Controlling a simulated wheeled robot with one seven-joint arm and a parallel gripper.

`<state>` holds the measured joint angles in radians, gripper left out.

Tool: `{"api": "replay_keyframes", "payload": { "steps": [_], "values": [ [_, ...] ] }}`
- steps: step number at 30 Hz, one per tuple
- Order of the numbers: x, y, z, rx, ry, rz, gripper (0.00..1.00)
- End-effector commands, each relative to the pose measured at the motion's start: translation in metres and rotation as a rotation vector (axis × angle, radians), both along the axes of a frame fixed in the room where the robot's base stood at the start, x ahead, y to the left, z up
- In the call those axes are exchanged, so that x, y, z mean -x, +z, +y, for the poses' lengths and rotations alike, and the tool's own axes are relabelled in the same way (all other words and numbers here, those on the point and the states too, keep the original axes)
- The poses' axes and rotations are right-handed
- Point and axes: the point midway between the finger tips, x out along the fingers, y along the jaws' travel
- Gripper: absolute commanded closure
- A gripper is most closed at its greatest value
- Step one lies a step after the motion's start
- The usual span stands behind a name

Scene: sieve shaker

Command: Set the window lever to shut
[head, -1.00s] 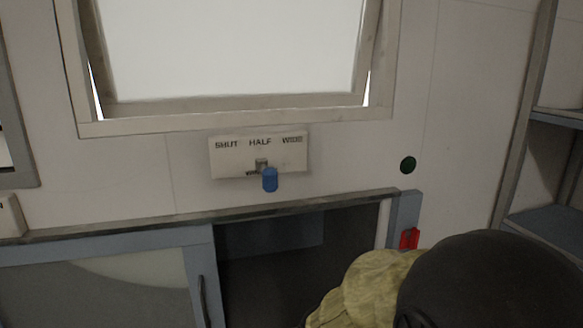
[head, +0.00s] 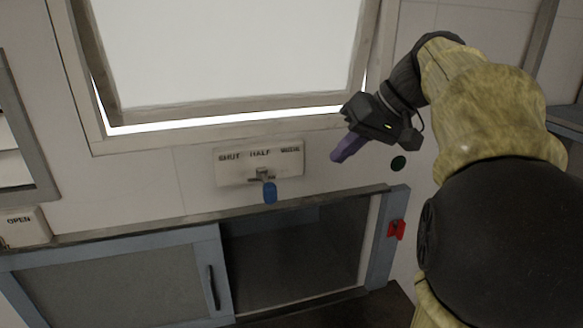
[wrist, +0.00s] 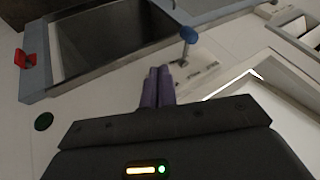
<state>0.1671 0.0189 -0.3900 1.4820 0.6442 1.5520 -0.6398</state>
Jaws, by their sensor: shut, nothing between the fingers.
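The window lever (head: 269,192) has a blue knob and sticks out from a white plate (head: 232,172) marked SHUT, HALF and WIDE from left to right. Its knob hangs below the HALF mark. The window (head: 220,60) above is tilted, with a bright gap along its lower edge. My gripper (head: 338,157) has purple fingers, shut and empty, to the right of the plate and apart from the lever. In the wrist view the shut fingers (wrist: 157,88) point toward the plate, and the blue knob (wrist: 188,35) shows beyond them, slightly right.
A cabinet (head: 215,275) with a sliding door and an open right side stands below, its top edge under the lever. A green button (head: 398,163) and a red catch (head: 397,229) are at right. A plate marked OPEN (head: 22,225) is at left.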

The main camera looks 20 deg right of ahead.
Motion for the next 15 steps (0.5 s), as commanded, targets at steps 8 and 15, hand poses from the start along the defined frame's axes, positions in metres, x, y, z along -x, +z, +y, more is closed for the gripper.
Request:
{"api": "replay_keyframes", "payload": {
  "steps": [8,15],
  "values": [
    [0.0009,0.0028,-0.0002,-0.002,0.006,-0.004,1.00],
    [-0.0026,-0.0041,0.0046,-0.003,0.007,-0.001,1.00]
  ]
}}
